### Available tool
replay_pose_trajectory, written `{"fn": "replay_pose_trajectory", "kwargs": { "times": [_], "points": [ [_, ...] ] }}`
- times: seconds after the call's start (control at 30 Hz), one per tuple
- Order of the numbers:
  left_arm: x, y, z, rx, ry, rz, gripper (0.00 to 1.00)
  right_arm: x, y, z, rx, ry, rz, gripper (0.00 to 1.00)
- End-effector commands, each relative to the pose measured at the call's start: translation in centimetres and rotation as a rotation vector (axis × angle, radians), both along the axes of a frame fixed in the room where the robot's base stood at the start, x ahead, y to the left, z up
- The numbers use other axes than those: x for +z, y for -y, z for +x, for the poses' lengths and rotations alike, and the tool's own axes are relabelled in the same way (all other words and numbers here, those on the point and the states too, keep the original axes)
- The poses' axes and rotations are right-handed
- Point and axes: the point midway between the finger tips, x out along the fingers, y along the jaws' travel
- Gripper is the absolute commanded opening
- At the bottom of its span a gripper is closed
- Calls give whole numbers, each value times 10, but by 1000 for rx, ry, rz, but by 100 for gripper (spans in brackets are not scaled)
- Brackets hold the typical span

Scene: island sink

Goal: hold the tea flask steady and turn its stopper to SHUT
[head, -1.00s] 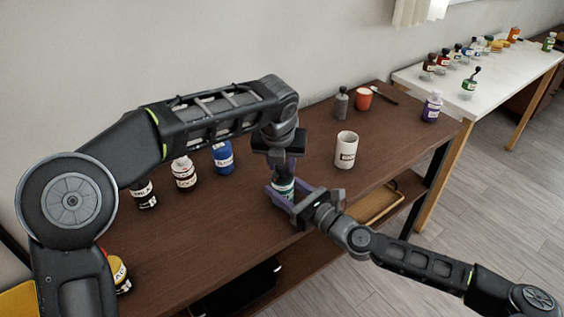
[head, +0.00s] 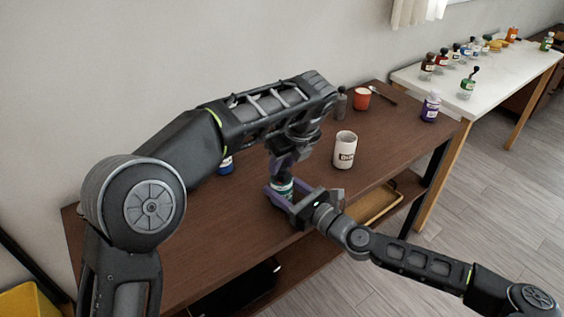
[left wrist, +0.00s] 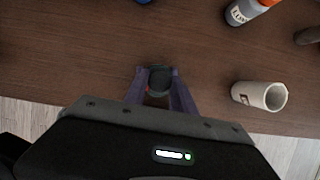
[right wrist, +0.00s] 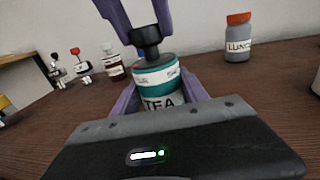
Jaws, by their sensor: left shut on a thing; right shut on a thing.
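The tea flask (right wrist: 155,80) has a teal and white body with a TEA label and stands upright near the front edge of the brown table. My right gripper (head: 281,193) is shut on its body, with one finger on each side. The black stopper (right wrist: 146,40) sits on the flask's neck. My left gripper (head: 283,166) reaches down from above and is shut on the stopper. In the left wrist view the stopper (left wrist: 159,78) lies between the fingertips, with a small red mark at its left edge. No SHUT marking is readable.
A white labelled mug (head: 345,150) stands just right of the grippers. A blue bottle (head: 226,166) is partly behind my left arm. A white table (head: 500,72) holds several bottles.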

Motion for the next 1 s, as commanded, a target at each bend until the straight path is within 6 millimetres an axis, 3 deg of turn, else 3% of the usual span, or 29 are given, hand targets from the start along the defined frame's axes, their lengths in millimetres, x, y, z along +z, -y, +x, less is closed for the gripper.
{"fn": "replay_pose_trajectory", "kwargs": {
  "times": [0.43,1.0],
  "points": [
    [-6,1,0,258,-12,8,0,0,0,0,0,1,1,6],
    [-3,1,0,310,-6,3,0,1,0,0,0,1,1,6]
  ]
}}
